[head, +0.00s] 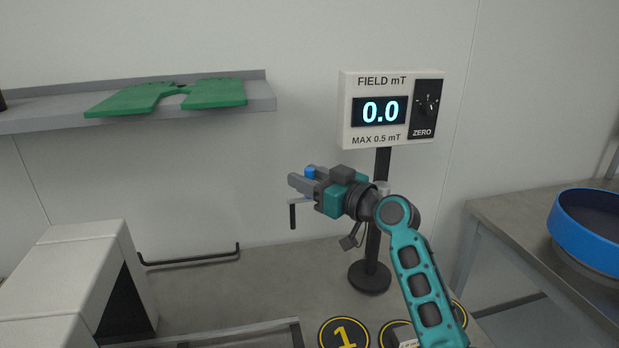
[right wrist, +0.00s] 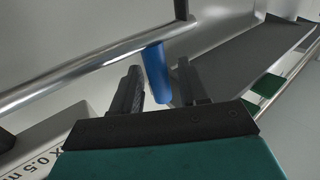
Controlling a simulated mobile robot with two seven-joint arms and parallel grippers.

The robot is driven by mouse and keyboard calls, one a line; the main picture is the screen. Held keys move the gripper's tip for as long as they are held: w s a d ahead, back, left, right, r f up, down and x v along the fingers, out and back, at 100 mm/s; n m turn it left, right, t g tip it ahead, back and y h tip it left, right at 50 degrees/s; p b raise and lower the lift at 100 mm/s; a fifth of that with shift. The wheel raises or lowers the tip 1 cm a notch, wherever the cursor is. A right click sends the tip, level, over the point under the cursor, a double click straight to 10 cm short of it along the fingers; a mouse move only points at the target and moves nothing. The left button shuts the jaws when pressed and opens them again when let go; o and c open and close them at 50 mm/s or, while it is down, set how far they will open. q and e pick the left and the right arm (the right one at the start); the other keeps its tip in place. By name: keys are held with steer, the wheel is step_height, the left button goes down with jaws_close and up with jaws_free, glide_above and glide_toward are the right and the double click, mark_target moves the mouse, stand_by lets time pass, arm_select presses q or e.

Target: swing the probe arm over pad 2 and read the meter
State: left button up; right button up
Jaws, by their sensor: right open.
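The meter (head: 392,112) stands on a black post and reads 0.0, under FIELD mT and above MAX 0.5 mT. A silver probe arm (head: 300,202) runs at post height, mostly hidden behind my right gripper (head: 304,178); its black probe (head: 293,217) hangs at the left end. The right gripper is open, its fingers on either side of the blue handle (head: 310,172). In the right wrist view the blue handle (right wrist: 157,72) stands between the open fingers, below the silver rod (right wrist: 85,68). Pad 1 (head: 343,335) shows at the bottom; other pads are partly hidden, their numbers unreadable.
A shelf (head: 262,92) with green pieces (head: 215,93) is on the back wall. A white housing (head: 70,270) with a dark opening stands at left. A blue-rimmed round bowl (head: 580,235) sits on the right-hand table. The post has a round black base (head: 370,279).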

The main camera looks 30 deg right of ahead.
steer(key=shift+c, duration=0.3)
jaws_close()
